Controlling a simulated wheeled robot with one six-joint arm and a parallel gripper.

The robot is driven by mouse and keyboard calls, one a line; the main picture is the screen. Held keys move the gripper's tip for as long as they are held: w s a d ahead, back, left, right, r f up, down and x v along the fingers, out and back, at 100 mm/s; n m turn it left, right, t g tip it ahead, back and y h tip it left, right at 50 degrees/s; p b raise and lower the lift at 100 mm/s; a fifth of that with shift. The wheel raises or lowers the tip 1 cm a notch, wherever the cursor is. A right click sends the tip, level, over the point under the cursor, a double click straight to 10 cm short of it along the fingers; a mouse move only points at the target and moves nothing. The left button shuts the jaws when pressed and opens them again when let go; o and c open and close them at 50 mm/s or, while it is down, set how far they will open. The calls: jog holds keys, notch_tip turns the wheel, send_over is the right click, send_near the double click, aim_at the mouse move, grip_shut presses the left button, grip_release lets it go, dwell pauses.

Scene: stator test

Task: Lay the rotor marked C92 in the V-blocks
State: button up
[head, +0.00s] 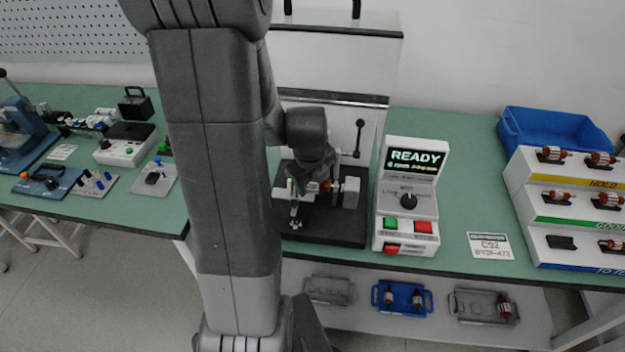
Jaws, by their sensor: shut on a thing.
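My gripper (312,186) is low over the black test fixture (345,235) and is shut on a rotor (326,186). Only a small reddish and light part of the rotor shows between the jaws and the fixture's posts, so its mark cannot be read. The V-blocks are largely hidden by my gripper and arm, and I cannot tell whether the rotor touches them. A card (490,246) on the green table reads C92.
A tester (409,200) showing READY stands right of the fixture. A stepped rack (560,205) with several rotors and a blue bin (550,127) are at the right. Trays, including a blue one (402,298), lie on the shelf below. A clear guard rises behind the fixture.

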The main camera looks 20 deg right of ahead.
jog(key=o, duration=1.6)
jog(key=shift+o, duration=0.2)
jog(key=v, duration=1.4)
jog(key=shift+f, duration=0.15)
jog(key=x, duration=1.3)
jog(key=shift+w+f, duration=0.1)
jog(key=shift+f, duration=0.2)
